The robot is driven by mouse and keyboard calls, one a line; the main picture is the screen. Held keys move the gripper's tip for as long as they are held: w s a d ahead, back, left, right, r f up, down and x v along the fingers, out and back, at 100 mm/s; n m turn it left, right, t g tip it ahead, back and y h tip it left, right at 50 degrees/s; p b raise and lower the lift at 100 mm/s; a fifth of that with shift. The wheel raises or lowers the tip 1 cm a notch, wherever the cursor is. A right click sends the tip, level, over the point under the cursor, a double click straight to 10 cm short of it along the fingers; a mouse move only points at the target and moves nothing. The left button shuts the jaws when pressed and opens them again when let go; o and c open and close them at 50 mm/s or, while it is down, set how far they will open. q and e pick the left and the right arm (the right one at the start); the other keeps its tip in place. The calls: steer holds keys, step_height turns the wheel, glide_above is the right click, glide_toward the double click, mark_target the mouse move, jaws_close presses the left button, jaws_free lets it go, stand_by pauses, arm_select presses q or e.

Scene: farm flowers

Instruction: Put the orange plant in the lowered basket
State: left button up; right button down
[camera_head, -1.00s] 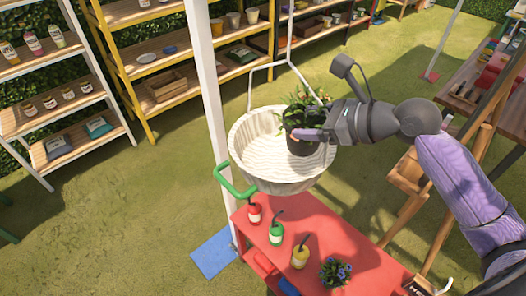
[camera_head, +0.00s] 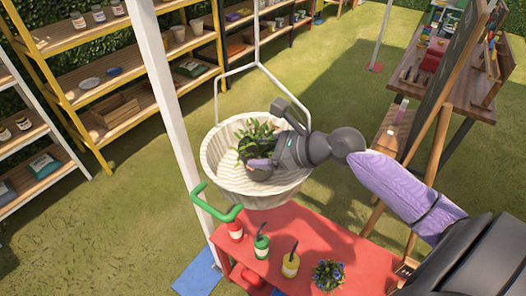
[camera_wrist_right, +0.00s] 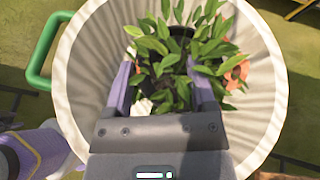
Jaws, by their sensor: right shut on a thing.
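The orange plant (camera_head: 256,138) is a leafy green plant in a dark pot. An orange bloom (camera_wrist_right: 236,74) shows at its right in the right wrist view. My right gripper (camera_head: 262,163) is shut on the plant and holds it inside the basket. The lowered basket (camera_head: 213,170) is cream, round and ribbed, and hangs from a white frame. In the right wrist view the basket wall (camera_wrist_right: 84,70) surrounds the plant and both fingers. Leaves hide much of the pot, and I cannot tell whether it touches the basket floor. My left gripper is not in view.
A green crank handle (camera_head: 214,207) and a white post (camera_head: 165,100) stand beside the basket. A red table (camera_head: 325,245) below holds red, green and yellow bottles and a purple-flowered plant (camera_head: 328,275).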

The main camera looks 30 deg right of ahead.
steer(key=shift+f, duration=0.2)
steer(key=shift+f, duration=0.35)
